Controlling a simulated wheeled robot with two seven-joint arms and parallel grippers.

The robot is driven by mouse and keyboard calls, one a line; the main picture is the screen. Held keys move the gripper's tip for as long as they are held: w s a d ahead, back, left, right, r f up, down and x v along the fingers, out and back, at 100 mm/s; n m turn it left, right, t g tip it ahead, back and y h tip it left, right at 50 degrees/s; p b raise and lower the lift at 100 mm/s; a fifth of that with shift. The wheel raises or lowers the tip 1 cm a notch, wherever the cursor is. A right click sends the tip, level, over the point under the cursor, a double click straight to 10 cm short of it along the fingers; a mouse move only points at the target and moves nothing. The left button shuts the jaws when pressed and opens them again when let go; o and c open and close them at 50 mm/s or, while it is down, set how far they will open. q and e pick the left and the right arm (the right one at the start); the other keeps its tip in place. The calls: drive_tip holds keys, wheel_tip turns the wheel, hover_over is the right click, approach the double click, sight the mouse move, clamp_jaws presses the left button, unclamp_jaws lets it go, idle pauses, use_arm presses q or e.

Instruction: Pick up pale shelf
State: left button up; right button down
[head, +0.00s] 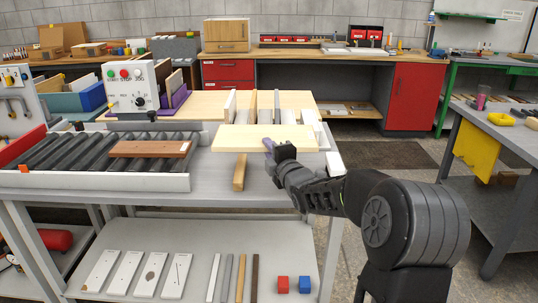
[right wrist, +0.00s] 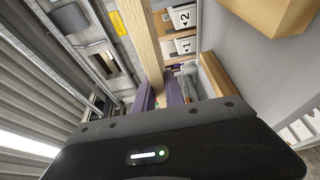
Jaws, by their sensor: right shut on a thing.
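The pale shelf (head: 262,138) is a flat light-wood board, lying roughly level in the head view at the near side of the grey table's rack. My right gripper (head: 270,149) is at its near edge, right of its middle, and is shut on it. In the right wrist view the shelf (right wrist: 147,40) shows as a narrow pale strip running up from between the purple fingers of my right gripper (right wrist: 160,95). The gripper hides part of the shelf's near edge. My left gripper is not in view.
A roller conveyor (head: 75,155) with a brown board (head: 150,148) lies to the left. Upright boards (head: 265,106) stand in a rack just behind the shelf. A pale wood bar (head: 239,172) lies beneath the shelf. A control box (head: 130,88) stands behind the conveyor.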

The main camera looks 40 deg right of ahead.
drive_tip(key=shift+r, duration=0.4)
idle(0.3)
drive_tip(key=shift+r+p, duration=1.2)
drive_tip(key=shift+r, duration=1.7)
drive_tip(key=shift+r, duration=0.1)
drive_tip(key=shift+s+r, duration=0.1)
drive_tip(key=shift+r, duration=0.15)
drive_tip(key=s+a+r+p, duration=0.1)
drive_tip(key=s+r+p, duration=0.2)
drive_tip(key=r, duration=0.4)
drive_tip(key=s+a+r+p, duration=0.1)
drive_tip(key=s+r+p, duration=0.2)
drive_tip(key=r, duration=0.4)
drive_tip(key=shift+s+r+p, duration=0.15)
drive_tip(key=shift+s+p, duration=0.15)
drive_tip(key=shift+s, duration=0.45)
